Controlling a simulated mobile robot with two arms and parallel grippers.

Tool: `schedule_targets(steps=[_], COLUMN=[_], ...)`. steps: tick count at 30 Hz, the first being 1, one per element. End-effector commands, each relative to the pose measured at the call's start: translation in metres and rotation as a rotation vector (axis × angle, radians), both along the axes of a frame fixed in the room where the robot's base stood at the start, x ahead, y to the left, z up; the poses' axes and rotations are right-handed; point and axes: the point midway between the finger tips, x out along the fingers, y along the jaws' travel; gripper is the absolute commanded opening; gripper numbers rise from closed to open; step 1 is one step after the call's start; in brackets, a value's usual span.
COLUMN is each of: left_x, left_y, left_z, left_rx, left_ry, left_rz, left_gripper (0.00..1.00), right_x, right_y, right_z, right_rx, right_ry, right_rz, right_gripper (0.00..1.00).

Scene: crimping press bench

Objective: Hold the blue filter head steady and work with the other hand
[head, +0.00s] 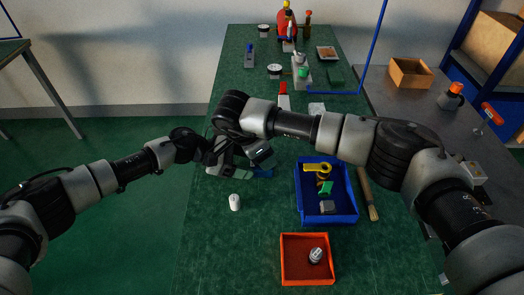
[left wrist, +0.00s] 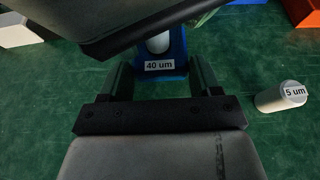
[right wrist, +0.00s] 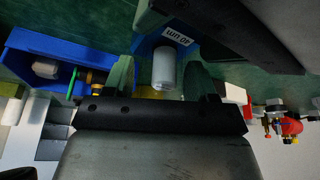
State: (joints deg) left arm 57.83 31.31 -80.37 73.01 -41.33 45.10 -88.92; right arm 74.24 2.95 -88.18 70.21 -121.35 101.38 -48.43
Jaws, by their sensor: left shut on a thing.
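The blue filter head (head: 263,173) is near the left edge of the green bench, partly hidden by my grippers. It carries a "40 um" label, and a white cartridge (right wrist: 165,68) sits at it. My left gripper (left wrist: 160,78) is shut on the blue filter head (left wrist: 178,48). My right gripper (right wrist: 160,80) comes over from the right, its fingers apart on either side of the white cartridge, with a gap visible on one side. A loose white cartridge marked "5 um" (head: 235,202) stands on the bench; it also shows in the left wrist view (left wrist: 281,96).
A blue bin (head: 300,206) holds a yellow part, a green part and a grey block. An orange tray (head: 290,277) in front holds a silver cylinder (head: 316,255). The bench's front left is clear; several tools stand at the back.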

Motion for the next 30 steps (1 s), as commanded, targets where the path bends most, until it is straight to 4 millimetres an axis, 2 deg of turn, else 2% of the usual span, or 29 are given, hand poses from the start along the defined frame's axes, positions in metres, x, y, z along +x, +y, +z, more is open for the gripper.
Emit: schedule_targets(steps=[2, 11, 12, 15, 17, 26, 30], left_x=[-0.002, -0.004, -0.005, -0.005, -0.005, -0.006, -0.007], left_y=[-0.002, -0.004, -0.004, -0.005, -0.005, -0.006, -0.006], left_z=[0.002, 0.001, 0.001, 0.001, 0.001, -0.001, -0.001], left_rx=[-0.004, -0.006, -0.006, -0.006, -0.005, -0.005, -0.004], left_ry=[-0.001, 0.001, 0.001, 0.001, 0.003, 0.005, 0.006], left_rz=[-0.009, -0.018, -0.019, -0.019, -0.019, -0.023, -0.023], left_gripper=[0.33, 0.33, 0.33, 0.33, 0.33, 0.33, 0.33], right_x=[0.002, 0.004, 0.004, 0.004, 0.004, 0.005, 0.004], right_y=[0.0, -0.001, -0.001, -0.001, -0.001, -0.001, 0.005], right_z=[0.0, 0.002, 0.002, 0.003, 0.003, 0.006, 0.019], right_rx=[0.003, 0.005, 0.005, 0.004, 0.005, 0.006, 0.008], right_ry=[-0.006, -0.013, -0.013, -0.014, -0.016, -0.018, -0.021], right_rz=[-0.002, -0.004, -0.004, -0.005, -0.005, -0.007, -0.005], right_gripper=[0.75, 0.75, 0.65, 0.81, 0.86, 0.88, 0.92])
